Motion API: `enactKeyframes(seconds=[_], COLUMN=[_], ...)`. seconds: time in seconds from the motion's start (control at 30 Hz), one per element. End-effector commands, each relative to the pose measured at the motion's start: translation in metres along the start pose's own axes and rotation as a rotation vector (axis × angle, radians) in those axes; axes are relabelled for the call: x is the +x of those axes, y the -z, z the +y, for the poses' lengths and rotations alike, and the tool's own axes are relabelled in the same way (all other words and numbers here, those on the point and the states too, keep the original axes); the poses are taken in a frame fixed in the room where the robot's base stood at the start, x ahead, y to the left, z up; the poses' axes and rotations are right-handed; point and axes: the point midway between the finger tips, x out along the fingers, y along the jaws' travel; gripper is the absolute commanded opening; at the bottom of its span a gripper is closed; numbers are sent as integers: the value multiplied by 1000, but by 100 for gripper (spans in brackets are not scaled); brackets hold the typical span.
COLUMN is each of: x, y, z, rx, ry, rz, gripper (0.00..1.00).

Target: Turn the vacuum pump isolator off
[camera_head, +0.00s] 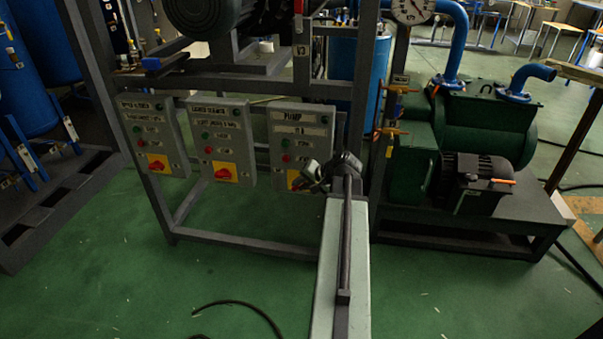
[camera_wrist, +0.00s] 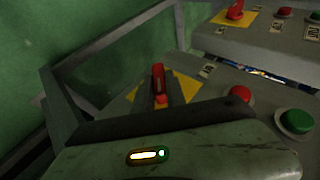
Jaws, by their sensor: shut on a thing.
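The grey box labelled PUMP (camera_head: 300,122) is the rightmost of three control boxes on the metal frame. My gripper (camera_head: 316,177) is at its lower part and hides most of the isolator; only an edge of its yellow plate (camera_head: 292,180) shows there. In the wrist view, the red isolator handle (camera_wrist: 159,80) stands on its yellow plate (camera_wrist: 188,90), between the two dark fingers of my gripper (camera_wrist: 161,92). The gripper is shut on the handle. The handle points roughly up and down in the wrist picture.
The middle control box (camera_head: 222,140) and left control box (camera_head: 153,135) have similar red switches. On the PUMP box, a red button (camera_wrist: 240,95) and green button (camera_wrist: 296,121) sit close to my gripper. The green pump machine (camera_head: 480,130) stands to the right. The green floor ahead is mostly clear.

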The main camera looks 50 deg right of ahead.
Motion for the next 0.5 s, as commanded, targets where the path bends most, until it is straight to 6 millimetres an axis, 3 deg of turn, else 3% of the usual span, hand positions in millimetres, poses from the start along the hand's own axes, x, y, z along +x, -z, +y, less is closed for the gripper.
enactKeyframes(seconds=[0.03,0.5], x=[-5,1], y=[1,-1], z=[-9,-11], rx=[-18,-183], ry=[-38,-433], rz=[-3,-4], gripper=[0,0])
